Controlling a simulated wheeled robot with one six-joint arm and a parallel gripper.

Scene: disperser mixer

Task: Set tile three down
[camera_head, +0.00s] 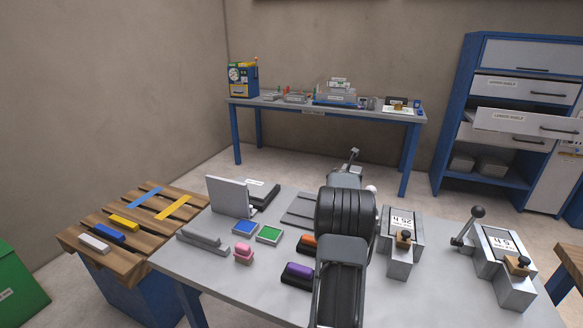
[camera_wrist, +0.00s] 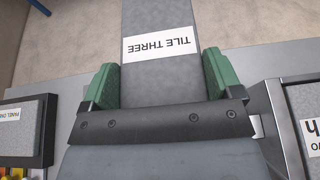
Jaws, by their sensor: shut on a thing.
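Tile three (camera_wrist: 160,16) is a grey slab with a white label reading "TILE THREE", upside down in the wrist view. My gripper (camera_wrist: 160,82) is shut on it, with one green finger against each side. The tile points away from the gripper, and its far end runs out of the top of the picture. Whether it touches the surface below cannot be told. In the head view my dark arm stands in front, and I cannot make out the tile there.
The grey table (camera_head: 222,268) holds a light upright panel (camera_head: 230,196), blue (camera_head: 244,228) and green (camera_head: 269,234) blocks, a pink piece (camera_head: 244,253), a purple-topped block (camera_head: 298,272) and lever fixtures at right. A slatted wooden pallet (camera_head: 140,222) stands at left. A back bench (camera_head: 300,103) is cluttered.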

